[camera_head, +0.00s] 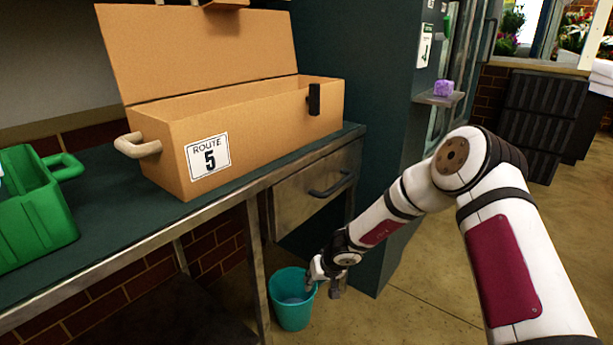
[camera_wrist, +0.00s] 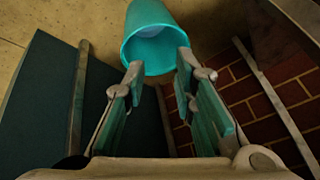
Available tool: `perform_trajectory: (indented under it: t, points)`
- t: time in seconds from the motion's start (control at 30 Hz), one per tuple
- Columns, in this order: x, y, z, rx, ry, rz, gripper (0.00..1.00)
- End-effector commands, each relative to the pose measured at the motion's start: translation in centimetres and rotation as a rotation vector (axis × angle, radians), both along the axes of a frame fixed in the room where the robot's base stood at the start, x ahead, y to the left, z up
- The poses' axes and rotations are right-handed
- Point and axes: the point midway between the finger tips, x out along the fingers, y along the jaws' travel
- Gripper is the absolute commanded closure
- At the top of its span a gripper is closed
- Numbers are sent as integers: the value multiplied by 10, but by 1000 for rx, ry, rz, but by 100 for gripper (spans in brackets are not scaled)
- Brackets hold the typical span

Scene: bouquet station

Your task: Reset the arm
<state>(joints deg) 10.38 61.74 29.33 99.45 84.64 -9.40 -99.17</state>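My arm reaches down past the bench's right end. My gripper (camera_head: 325,285) is low, beside and slightly above the rim of a teal bucket (camera_head: 291,308) on the floor. In the wrist view, the fingers of my gripper (camera_wrist: 160,75) are spread apart with nothing between them. The teal bucket (camera_wrist: 155,22) lies just beyond the fingertips, its opening facing the camera. Something pale shows inside it, too unclear to name. Whether a fingertip touches the rim I cannot tell.
A dark green bench (camera_head: 107,205) with a metal drawer (camera_head: 318,185) stands left of my gripper. On it are an open cardboard box (camera_head: 240,125) labelled "ROUTE 5" and a green crate (camera_head: 35,215). A purple block (camera_head: 443,88) sits on a small shelf. Open floor lies right.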

Motion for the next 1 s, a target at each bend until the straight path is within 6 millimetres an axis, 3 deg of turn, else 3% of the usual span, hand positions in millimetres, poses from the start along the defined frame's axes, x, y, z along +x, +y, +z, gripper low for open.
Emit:
perform_trajectory:
  t: [0.03,0.2,0.47,0.7,1.0]
  points:
    - [6,3,32,16,-42,22,75]
    - [1,14,116,83,-118,89,75]
    - [-42,21,217,142,-131,183,75]
    - [-117,12,292,141,-64,241,75]
    - [-237,-27,350,62,90,213,75]
